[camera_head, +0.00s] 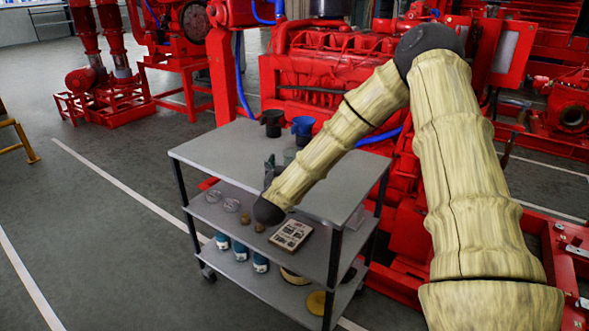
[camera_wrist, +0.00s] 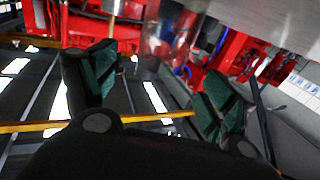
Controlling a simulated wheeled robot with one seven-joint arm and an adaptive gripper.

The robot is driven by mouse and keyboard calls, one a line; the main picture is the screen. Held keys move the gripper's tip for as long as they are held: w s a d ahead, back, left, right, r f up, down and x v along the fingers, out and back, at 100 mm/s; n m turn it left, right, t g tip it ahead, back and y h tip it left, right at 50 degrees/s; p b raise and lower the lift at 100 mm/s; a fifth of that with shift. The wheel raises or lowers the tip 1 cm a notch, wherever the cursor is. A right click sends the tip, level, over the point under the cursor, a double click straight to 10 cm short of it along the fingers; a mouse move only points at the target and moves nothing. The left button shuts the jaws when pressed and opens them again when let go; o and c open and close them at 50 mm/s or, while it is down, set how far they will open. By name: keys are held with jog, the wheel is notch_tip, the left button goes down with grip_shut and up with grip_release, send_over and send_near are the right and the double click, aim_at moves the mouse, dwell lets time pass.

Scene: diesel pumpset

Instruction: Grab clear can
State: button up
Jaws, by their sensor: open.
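The clear can (camera_head: 289,157) stands on the top of the grey cart (camera_head: 225,150), partly hidden behind my arm. In the wrist view, a see-through cylinder that looks like the clear can (camera_wrist: 168,34) shows beyond the fingertips, blurred, with red machinery visible through it. My gripper (camera_wrist: 155,85) is open, with a dark green pad on each finger and nothing between them. In the head view, my gripper (camera_head: 270,170) is over the cart top, left of the clear can and partly hidden by my forearm.
A dark can (camera_head: 272,122) and a blue-topped can (camera_head: 303,127) stand at the cart's back edge. The middle shelf holds glass dishes (camera_head: 231,205) and a printed box (camera_head: 291,235). Blue bottles (camera_head: 240,251) stand below. A red engine (camera_head: 330,75) is behind. The cart top's left is clear.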

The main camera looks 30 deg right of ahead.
aim_at(295, 149)
jog(key=shift+p+x, duration=0.55)
jog(key=shift+x, duration=3.05)
jog(key=shift+r, duration=0.1)
jog(key=c, duration=1.4)
jog(key=shift+r, duration=0.1)
jog(key=shift+c, duration=0.2)
